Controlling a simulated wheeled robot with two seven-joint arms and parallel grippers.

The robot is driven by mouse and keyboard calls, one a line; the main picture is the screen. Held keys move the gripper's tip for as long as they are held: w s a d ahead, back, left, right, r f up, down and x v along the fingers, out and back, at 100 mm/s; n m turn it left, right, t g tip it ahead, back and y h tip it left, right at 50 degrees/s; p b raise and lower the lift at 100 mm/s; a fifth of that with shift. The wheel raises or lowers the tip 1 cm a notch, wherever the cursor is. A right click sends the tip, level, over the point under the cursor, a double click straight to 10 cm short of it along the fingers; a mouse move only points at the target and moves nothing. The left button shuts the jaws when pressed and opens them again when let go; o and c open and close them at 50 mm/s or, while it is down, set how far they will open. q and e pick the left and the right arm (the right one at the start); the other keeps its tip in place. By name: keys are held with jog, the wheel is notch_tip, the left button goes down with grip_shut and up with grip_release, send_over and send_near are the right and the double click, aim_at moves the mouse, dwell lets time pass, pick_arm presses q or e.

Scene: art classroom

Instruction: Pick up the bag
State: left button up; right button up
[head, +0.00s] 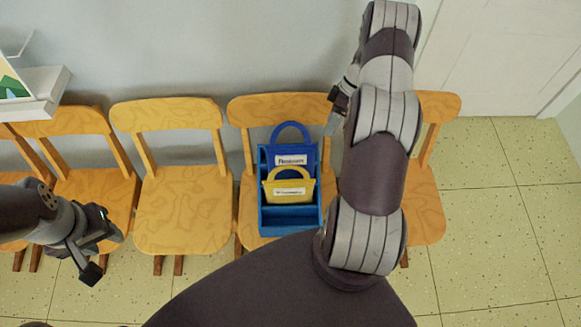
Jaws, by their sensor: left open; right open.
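A blue holder (268,218) stands on the seat of a wooden chair near the middle of the head view. In it are a blue bag (290,146) with an arched handle and a white label, and in front of it a smaller yellow bag (281,187) with its own handle and label. The label print is too small to read surely. My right gripper (335,112) is open, just right of and above the blue bag, apart from it, partly hidden by my arm. My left gripper (102,254) is open and empty at the left, in front of the chairs.
A row of wooden chairs (182,205) stands along the grey wall (200,50). My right arm covers part of the rightmost chair (425,205). A white shelf or ledge (45,92) juts in at the upper left. The tiled floor (500,220) is clear at right, near a white door (495,55).

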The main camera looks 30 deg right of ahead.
aim_at(310, 152)
jog(key=a+f+n+b, duration=0.1)
jog(key=a+f, duration=0.1)
jog(key=a+f+n, duration=0.2)
jog(key=f, duration=0.1)
jog(key=shift+a+b, duration=0.15)
jog(key=shift+b, duration=0.2)
jog(key=x, duration=0.5)
jog(key=shift+a+p, duration=0.25)
jog(key=shift+p, duration=0.05)
jog(key=shift+a+f, duration=0.15)
jog(key=shift+f, duration=0.25)
pick_arm(q)
jog(key=shift+w+a+f, duration=0.15)
jog(key=shift+a+f, duration=0.3)
jog(key=shift+f, duration=0.15)
pick_arm(e)
grip_shut()
